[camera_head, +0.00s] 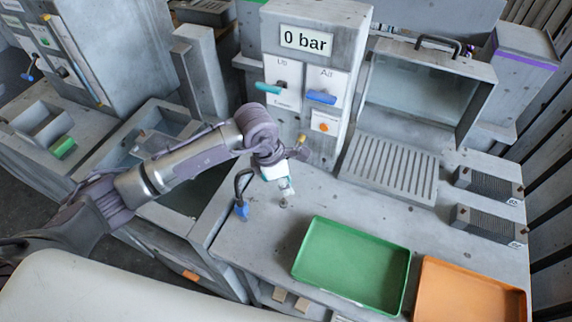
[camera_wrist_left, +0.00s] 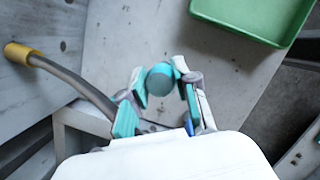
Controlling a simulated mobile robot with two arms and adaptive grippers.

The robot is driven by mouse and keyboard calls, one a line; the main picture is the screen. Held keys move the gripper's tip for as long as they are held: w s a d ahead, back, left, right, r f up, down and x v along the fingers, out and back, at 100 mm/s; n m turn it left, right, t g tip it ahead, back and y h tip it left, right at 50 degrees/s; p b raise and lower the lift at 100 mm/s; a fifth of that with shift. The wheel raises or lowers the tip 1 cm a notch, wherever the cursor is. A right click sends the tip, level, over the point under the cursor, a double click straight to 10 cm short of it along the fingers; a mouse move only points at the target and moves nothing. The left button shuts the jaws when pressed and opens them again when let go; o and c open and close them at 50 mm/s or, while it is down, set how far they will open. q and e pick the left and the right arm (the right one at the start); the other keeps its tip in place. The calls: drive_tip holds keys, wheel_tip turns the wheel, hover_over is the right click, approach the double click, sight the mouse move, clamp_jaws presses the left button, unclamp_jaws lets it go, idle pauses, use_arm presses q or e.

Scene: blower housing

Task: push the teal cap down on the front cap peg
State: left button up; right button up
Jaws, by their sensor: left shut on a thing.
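My left gripper (camera_head: 286,190) reaches in from the left and points down over the grey bench top. In the left wrist view its two teal-padded fingers (camera_wrist_left: 163,88) are closed around the round teal cap (camera_wrist_left: 160,79). In the head view the cap is too small and covered to make out clearly. A small grey peg (camera_head: 284,204) stands on the bench just below the fingertips. The cap hides what is under it in the wrist view, and I cannot tell whether it touches the peg. My right gripper is not in view.
A blue connector (camera_head: 241,210) on a black hose stands left of the gripper. A green tray (camera_head: 352,264) and an orange tray (camera_head: 468,292) lie to the right. Behind is a panel reading "0 bar" (camera_head: 306,41) with levers. The bench between gripper and grate (camera_head: 390,168) is clear.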

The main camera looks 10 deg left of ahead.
use_arm(q)
drive_tip(key=shift+a+f+b, duration=0.35)
drive_tip(key=shift+a+f, duration=0.05)
drive_tip(key=shift+f, duration=0.65)
drive_tip(key=shift+d+f+b, duration=0.1)
drive_tip(key=shift+f+b, duration=0.4)
drive_tip(key=shift+f, duration=0.15)
drive_tip(key=shift+d+f, duration=0.1)
drive_tip(key=shift+f, duration=0.3)
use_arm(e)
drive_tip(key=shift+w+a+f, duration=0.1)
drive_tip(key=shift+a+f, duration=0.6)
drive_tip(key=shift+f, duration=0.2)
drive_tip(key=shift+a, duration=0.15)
use_arm(q)
drive_tip(key=shift+b, duration=0.4)
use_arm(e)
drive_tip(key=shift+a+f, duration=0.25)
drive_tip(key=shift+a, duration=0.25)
